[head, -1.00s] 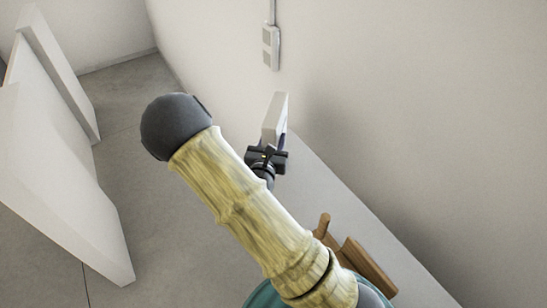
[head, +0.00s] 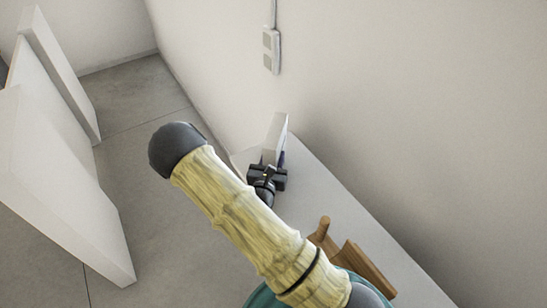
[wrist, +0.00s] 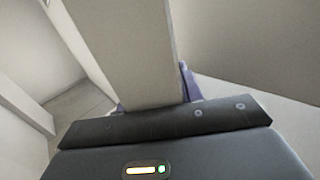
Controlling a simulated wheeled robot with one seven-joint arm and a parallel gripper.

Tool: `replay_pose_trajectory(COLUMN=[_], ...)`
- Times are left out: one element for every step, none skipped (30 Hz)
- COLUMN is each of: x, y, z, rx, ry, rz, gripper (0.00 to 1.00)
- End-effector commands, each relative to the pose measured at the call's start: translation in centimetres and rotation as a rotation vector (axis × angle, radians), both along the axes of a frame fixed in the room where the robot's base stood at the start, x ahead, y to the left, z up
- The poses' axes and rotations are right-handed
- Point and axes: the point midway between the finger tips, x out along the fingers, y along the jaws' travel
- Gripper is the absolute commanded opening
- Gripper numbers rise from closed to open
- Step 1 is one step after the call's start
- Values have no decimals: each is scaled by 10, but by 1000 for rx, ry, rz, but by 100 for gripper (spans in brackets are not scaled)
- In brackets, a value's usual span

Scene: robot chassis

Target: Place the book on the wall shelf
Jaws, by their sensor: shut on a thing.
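The book (head: 276,137) is a pale, upright slab with a dark bluish edge in the head view. My gripper (head: 268,170) is shut on its lower end. The book stands just above or on the far end of a long light grey shelf surface (head: 340,210) along the wall; I cannot tell whether it touches. In the wrist view the book (wrist: 128,50) rises from between the jaws (wrist: 160,110), and purple-blue finger parts show at its sides. Its lower end is hidden by my gripper.
A brown wooden object (head: 365,268) with a peg lies on the near part of the surface. A wall socket box (head: 271,50) with a cable is on the wall beyond. White panels (head: 60,190) stand on the grey floor at left. The middle of the surface looks clear.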

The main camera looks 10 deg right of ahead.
Motion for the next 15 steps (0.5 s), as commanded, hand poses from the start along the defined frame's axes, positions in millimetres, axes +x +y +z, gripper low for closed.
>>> replay_pose_trajectory(x=[0, 0, 0, 0, 0, 0, 0, 0, 0, 0, 0, 0, 0, 0, 0], y=[-1, -1, -1, -1, -1, -1, -1, -1, -1, -1, -1, -1, -1, -1, -1], z=[-2, -3, -4, -4, -4, -4, -4, -4, -4, -4, -4, -6, -6, -7, -9], rx=[-2, -2, -2, -2, -1, -1, -1, -1, -1, -1, -2, -2, -1, -1, 0], ry=[-4, -4, -6, -6, -6, -6, -6, -6, -6, -6, -6, -6, -5, -5, -1], rz=[-1, -1, -1, -1, -1, -1, -1, -1, -2, -2, -2, -1, -1, -2, -1], gripper=[0, 0, 0, 0, 0, 0, 0, 0, 0, 0, 0, 0, 0, 0, 38])
